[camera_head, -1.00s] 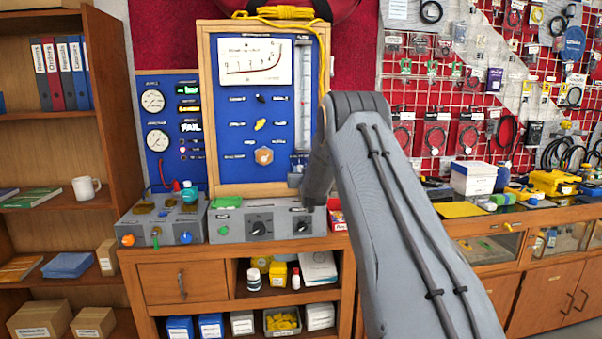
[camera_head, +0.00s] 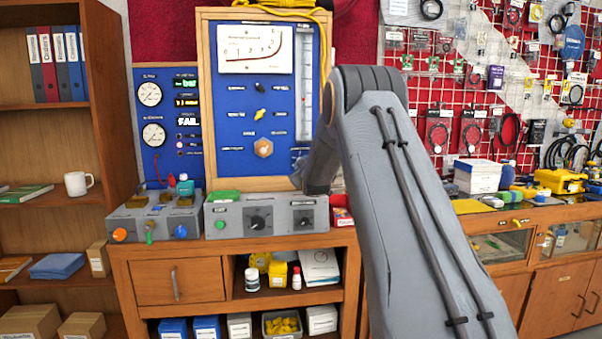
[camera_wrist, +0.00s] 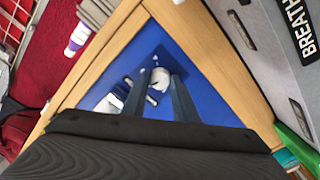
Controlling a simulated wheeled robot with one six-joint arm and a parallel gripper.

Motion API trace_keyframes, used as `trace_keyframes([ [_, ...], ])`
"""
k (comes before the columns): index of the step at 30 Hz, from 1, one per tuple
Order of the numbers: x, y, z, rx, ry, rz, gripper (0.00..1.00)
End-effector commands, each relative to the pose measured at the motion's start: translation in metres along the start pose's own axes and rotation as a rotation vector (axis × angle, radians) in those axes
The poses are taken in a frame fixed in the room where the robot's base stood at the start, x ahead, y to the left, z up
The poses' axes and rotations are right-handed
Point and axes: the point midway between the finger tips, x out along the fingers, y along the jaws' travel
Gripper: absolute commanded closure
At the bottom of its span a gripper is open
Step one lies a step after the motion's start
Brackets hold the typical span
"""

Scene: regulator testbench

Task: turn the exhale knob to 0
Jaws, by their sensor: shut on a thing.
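In the wrist view my gripper (camera_wrist: 160,74) has its two dark fingers on either side of a small pale round part (camera_wrist: 158,84) at the blue panel and is shut on it. Lettering beside it is too small to read, so I cannot tell whether it is the exhale knob. In the head view the blue panel (camera_head: 232,105) carries a black knob (camera_head: 260,86), a yellow knob (camera_head: 260,113) and a tan hexagonal knob (camera_head: 263,148). My wrist is at the panel's lower right; the fingertips are not clear there.
A grey box (camera_head: 235,228) with a green button and two dark dials stands below the panel. Another box with coloured knobs (camera_head: 155,222) is at its left. A wooden frame (camera_head: 207,100) surrounds the panel. A clear upright tube (camera_head: 305,85) runs along the panel's right side.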

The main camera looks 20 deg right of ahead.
Motion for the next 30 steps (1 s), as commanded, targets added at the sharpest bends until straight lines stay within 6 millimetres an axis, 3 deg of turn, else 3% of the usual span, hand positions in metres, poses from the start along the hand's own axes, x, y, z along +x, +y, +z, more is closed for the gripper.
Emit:
trace_keyframes([
  [30,0.0009,-0.0025,0.0036,-0.964,-0.001,0.001,0.96],
])
